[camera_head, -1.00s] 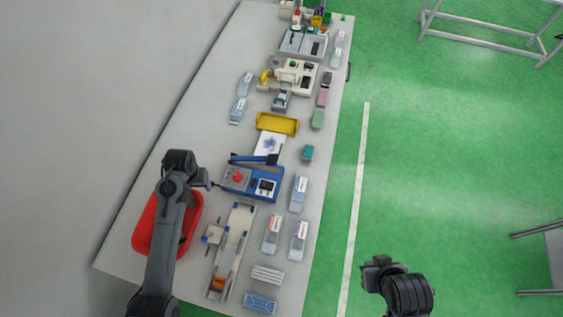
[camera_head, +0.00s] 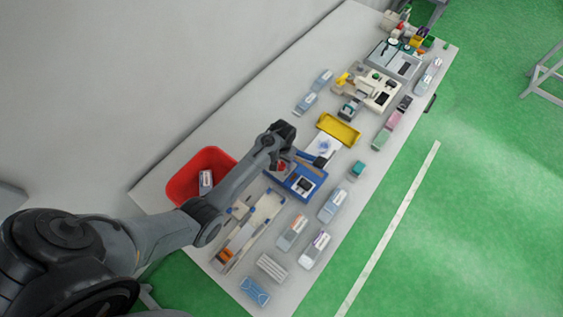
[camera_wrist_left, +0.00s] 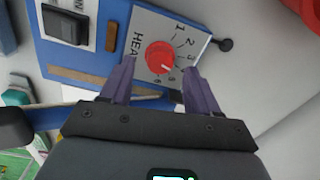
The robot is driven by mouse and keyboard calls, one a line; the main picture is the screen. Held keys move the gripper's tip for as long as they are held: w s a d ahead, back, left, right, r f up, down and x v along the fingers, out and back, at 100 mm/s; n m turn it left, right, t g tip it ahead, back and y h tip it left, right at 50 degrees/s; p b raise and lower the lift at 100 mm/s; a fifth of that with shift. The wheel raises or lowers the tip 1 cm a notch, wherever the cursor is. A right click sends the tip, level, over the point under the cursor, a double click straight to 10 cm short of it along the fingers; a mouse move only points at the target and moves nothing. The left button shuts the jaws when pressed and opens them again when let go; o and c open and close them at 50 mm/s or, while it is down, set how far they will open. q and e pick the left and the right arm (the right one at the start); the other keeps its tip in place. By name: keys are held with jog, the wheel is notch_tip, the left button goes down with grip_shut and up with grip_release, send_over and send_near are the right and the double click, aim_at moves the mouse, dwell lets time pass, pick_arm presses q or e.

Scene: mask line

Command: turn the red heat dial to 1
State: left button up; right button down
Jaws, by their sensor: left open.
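The red heat dial (camera_wrist_left: 160,57) sits on a pale panel marked HEAT, with numbers around it, on the blue machine (camera_wrist_left: 85,58). The digits 1, 2 and 3 show on the panel; the dial's exact setting is hard to read. My left gripper (camera_wrist_left: 160,68) is open, its purple fingers on either side of the dial in the left wrist view. I cannot tell whether they touch it. In the head view the blue machine (camera_head: 305,184) is partly hidden by my left arm. My right gripper is not in view.
A red bin (camera_head: 182,185) with a packet in it stands left of the machine. A yellow tray (camera_head: 339,130) lies behind it. Several packets line the table's right side.

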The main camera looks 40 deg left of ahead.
aim_at(281, 165)
pick_arm(q)
jog(key=shift+f, duration=1.25)
jog(key=c, duration=1)
jog(key=shift+c, duration=0.2)
